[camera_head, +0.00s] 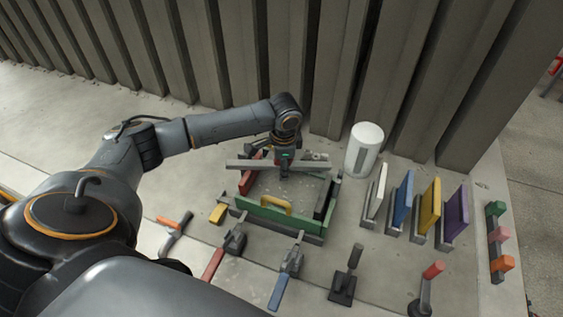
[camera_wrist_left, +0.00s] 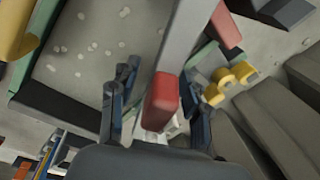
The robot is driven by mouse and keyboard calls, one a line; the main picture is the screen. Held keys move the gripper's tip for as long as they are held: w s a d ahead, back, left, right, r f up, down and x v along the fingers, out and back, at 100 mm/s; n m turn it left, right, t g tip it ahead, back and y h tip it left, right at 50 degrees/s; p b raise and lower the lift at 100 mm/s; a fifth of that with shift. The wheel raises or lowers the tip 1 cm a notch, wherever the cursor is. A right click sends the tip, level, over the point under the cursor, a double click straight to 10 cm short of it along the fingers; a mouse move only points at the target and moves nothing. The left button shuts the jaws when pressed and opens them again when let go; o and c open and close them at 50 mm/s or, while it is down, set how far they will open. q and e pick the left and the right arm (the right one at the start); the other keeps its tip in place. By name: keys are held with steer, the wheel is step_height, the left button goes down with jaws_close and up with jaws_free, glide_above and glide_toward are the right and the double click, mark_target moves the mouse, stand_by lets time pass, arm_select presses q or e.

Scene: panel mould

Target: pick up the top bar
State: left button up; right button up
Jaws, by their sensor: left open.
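The top bar (camera_head: 250,165) is a long grey bar lying across the far side of the mould frame (camera_head: 238,200). In the left wrist view the grey bar (camera_wrist_left: 190,35) runs down from the top edge to a red block (camera_wrist_left: 160,100) that looks like its grip. My left gripper (camera_head: 284,172) is over the bar, pointing down. In the wrist view my open left gripper (camera_wrist_left: 160,95) has one dark finger on each side of the red block. Gaps show between block and fingers; I cannot tell about contact. My right gripper is not in view.
The frame's near green side (camera_head: 272,220) has a yellow handle. A white cylinder (camera_head: 363,150) stands just right of the frame. Coloured upright panels (camera_head: 430,205) stand further right. Several hand tools (camera_head: 290,262) lie in front. A ribbed grey wall (camera_head: 285,60) rises close behind.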

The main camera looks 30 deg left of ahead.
arm_select(q)
jaws_close()
steer(key=shift+r, duration=0.1)
